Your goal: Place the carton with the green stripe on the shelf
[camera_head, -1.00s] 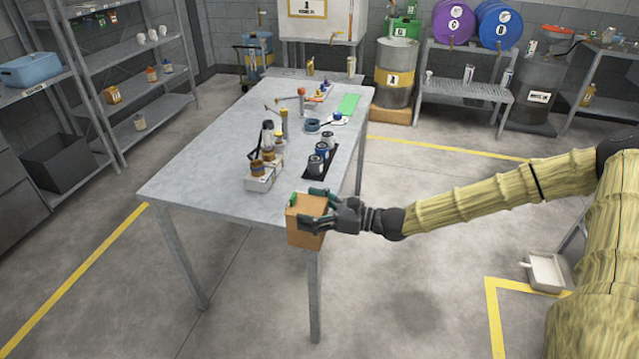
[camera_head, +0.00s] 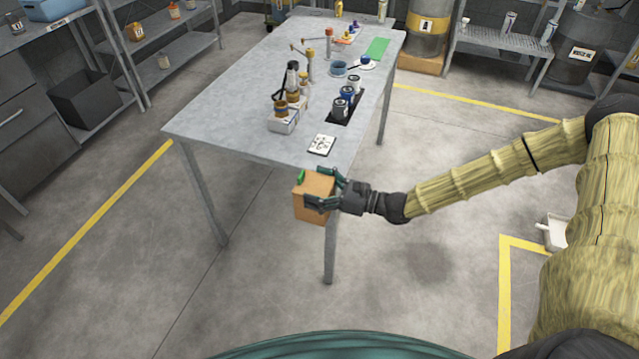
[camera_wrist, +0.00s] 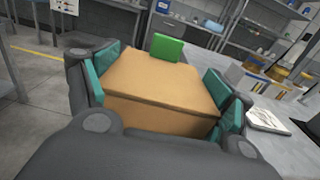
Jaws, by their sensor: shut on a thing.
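My gripper (camera_head: 326,190) is shut on a brown carton (camera_head: 314,206) with a green piece on its top edge. It holds the carton in the air just off the near end of the metal table (camera_head: 220,120). In the wrist view the carton (camera_wrist: 155,85) sits between the teal finger pads, with the green piece (camera_wrist: 167,46) at its far side. Most of the stripe is hidden. A grey metal shelf unit (camera_head: 170,58) stands at the upper left, with jars on its boards and bare room between them.
A caddy of bottles (camera_head: 284,122), a black mat with several cans (camera_head: 345,107) and a white card (camera_head: 321,145) are on the table. Its left half is clear. Open floor lies left of the table.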

